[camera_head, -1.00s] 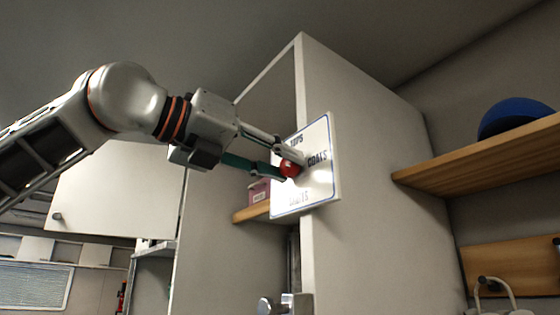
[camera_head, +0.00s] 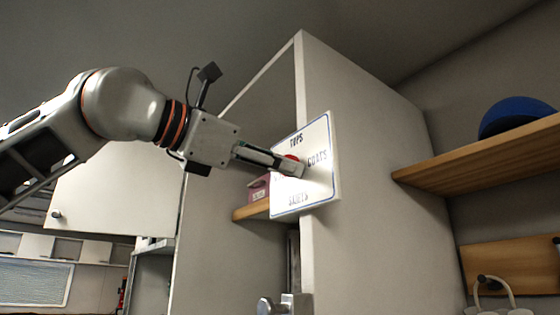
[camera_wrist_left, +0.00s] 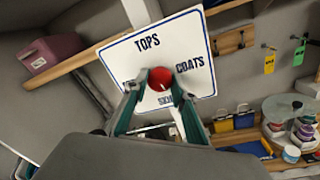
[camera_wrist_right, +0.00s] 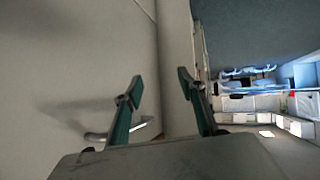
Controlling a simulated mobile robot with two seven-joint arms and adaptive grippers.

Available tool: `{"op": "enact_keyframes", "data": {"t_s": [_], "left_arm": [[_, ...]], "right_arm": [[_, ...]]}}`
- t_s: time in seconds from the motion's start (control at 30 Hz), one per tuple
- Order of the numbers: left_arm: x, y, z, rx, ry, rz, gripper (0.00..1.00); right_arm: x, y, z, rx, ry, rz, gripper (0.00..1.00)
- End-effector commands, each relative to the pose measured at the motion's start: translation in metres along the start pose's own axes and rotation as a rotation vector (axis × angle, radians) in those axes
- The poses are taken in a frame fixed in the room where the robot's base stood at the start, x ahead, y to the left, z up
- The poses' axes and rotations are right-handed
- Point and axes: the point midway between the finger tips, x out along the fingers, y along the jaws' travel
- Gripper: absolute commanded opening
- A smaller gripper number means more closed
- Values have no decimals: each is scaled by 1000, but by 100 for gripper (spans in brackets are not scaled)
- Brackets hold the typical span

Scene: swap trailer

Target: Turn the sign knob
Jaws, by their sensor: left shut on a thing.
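The white sign (camera_head: 319,190) with a blue border is fixed to the edge of the white cabinet. It reads TOPS at the top, COATS at the right and SKIRTS at the bottom; the left word is mostly hidden. The round red knob (camera_wrist_left: 160,79) sits at the sign's middle and bears a small pale mark. My left gripper (camera_head: 292,166) is shut on the knob, with one finger on each side of it, and hides most of it in the head view. My right gripper (camera_wrist_right: 158,85) is open and empty beside a pale panel.
A wooden shelf (camera_head: 480,157) with a blue rounded object (camera_head: 515,115) is at the right. A pink box (camera_head: 258,190) stands on a shelf inside the cabinet (camera_head: 365,160). A metal handle (camera_wrist_right: 115,132) shows near my right gripper.

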Motion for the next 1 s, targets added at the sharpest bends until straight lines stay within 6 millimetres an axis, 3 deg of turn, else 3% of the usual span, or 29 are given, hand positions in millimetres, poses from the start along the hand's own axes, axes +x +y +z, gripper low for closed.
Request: {"op": "enact_keyframes", "data": {"t_s": [0.4,0.93,0.97,1.0], "left_arm": [[2,-2,-3,181,-3,3,4],[2,-2,-4,204,-4,4,4],[2,-2,-4,204,-4,4,28],[2,-2,-4,204,-5,5,39]], "right_arm": [[-1,0,-1,0,0,0,40],[-1,0,-2,0,0,0,40],[-1,0,-2,0,0,0,40],[-1,0,-2,0,0,0,40]]}}
